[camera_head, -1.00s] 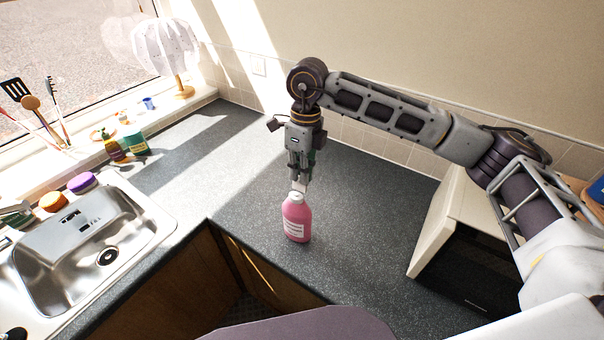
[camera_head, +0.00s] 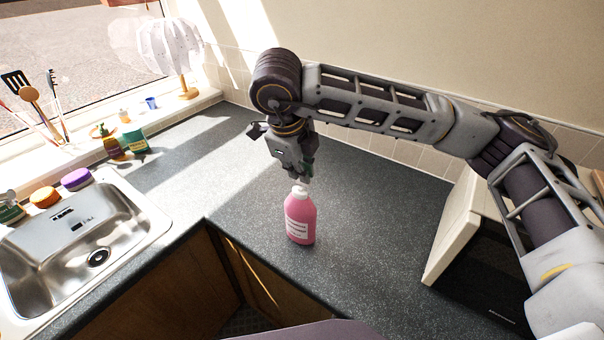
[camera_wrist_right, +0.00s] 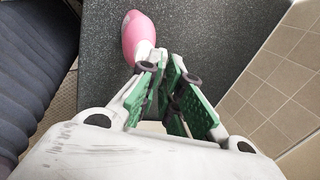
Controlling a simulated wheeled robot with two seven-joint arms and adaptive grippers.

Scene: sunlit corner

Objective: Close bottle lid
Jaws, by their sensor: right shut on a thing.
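A pink bottle (camera_head: 299,221) with a white label stands upright on the dark counter. Its white lid (camera_head: 299,191) sits at the top of the neck, under my right gripper (camera_head: 303,178). The right gripper points down and is shut on the lid. In the right wrist view the pink bottle (camera_wrist_right: 135,32) shows beyond the green-padded fingers (camera_wrist_right: 165,80), with white at its neck. The fingers hide part of the lid, so I cannot tell how tightly it sits. My left gripper is not in view.
A steel sink (camera_head: 85,240) lies at the left, with an orange item (camera_head: 44,197) and a purple item (camera_head: 77,179) behind it. A microwave-like box (camera_head: 470,240) stands at the right. A lamp (camera_head: 175,50) is on the sill. The counter around the bottle is clear.

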